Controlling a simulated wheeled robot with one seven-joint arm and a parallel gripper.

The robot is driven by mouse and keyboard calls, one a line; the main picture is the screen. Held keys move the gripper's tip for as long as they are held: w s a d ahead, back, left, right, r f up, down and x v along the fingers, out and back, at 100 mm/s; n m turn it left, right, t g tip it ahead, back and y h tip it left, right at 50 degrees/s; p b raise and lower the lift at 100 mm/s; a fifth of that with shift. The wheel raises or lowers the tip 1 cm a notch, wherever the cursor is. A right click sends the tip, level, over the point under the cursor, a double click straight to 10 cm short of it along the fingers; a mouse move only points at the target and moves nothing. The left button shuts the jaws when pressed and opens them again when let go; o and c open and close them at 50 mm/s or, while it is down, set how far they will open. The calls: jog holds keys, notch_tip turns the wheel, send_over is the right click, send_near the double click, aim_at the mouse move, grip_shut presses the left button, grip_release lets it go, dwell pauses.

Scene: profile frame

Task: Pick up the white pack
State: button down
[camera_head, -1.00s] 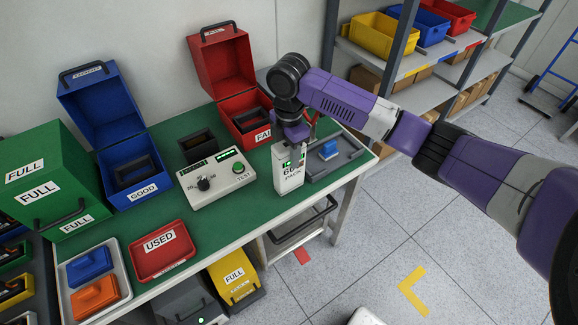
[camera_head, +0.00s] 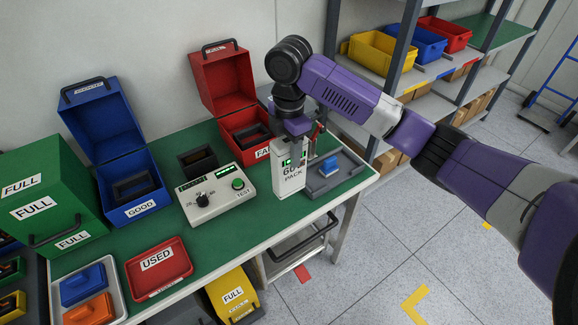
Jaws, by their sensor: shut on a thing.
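The white pack (camera_head: 290,176) stands upright over the right part of the green bench top, with "PACK" and a number on its face and a small green display near its top. My gripper (camera_head: 296,137) comes down on it from above and is shut on its upper end. The fingers are partly hidden by the pack and the wrist. I cannot tell whether the pack's base touches the bench.
A grey tray with a blue block (camera_head: 329,166) sits close on the right. The tester (camera_head: 217,195) is on the left. The open red box (camera_head: 226,75) stands behind. A blue box (camera_head: 104,127), red USED tray (camera_head: 158,266) and green FULL box (camera_head: 45,187) are further left.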

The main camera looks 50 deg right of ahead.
notch_tip(320, 180, up, 13)
jog(key=shift+r, duration=0.1)
dwell(0.5)
